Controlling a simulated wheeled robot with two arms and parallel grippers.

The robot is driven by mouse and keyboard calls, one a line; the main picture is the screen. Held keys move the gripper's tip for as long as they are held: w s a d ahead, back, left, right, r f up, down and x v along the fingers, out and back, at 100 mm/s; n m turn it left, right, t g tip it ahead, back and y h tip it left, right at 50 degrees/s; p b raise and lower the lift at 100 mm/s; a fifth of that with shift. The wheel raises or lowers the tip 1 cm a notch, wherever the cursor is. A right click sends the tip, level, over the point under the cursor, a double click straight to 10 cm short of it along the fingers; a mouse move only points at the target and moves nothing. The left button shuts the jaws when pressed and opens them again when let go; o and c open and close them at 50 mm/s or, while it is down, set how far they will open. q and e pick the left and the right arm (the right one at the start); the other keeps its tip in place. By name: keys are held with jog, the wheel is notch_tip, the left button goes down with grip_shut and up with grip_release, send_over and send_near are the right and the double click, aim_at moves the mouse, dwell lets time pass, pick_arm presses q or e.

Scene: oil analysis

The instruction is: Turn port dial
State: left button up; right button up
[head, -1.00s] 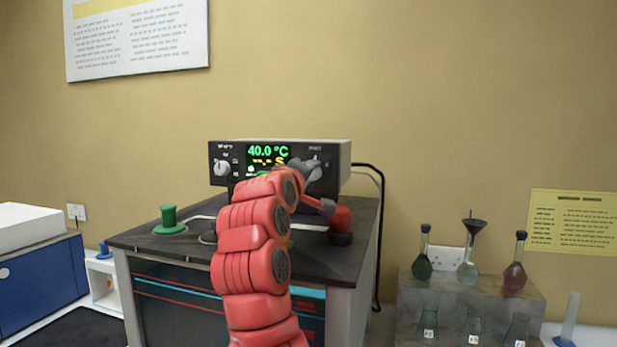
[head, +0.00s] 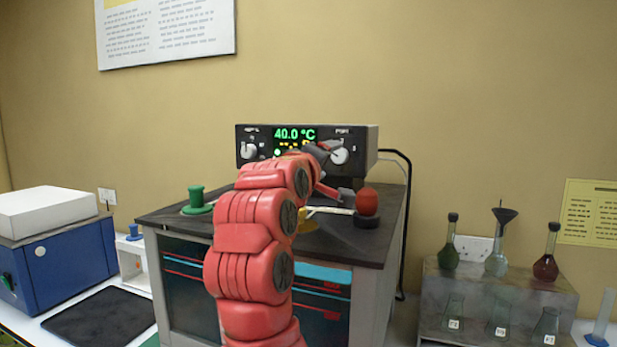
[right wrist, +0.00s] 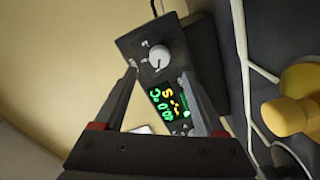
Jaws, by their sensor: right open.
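The control box (head: 308,166) stands at the back of the bench unit, its green display reading 40.0 °C. The port dial (head: 340,155) is the pale round knob at its right end, under a small label. In the right wrist view the dial (right wrist: 159,57) lies ahead, between the lines of my fingers, with the display below it. My right gripper (head: 324,150) is open and empty, close to the box face just left of the dial. I cannot tell whether a finger touches it. The fingers also show in the right wrist view (right wrist: 160,74). My left gripper is out of view.
Another knob (head: 249,151) is at the box's left end. A red knob (head: 367,202) and a green fitting (head: 196,199) stand on the dark bench top (head: 170,215). A yellow fitting (right wrist: 285,113) is right in the wrist view. Flasks stand on a rack (head: 450,285) at right.

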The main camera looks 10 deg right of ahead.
jog(key=b+v, duration=0.2)
jog(key=v, duration=0.9)
jog(key=shift+s, duration=0.15)
jog(key=shift+a, duration=0.15)
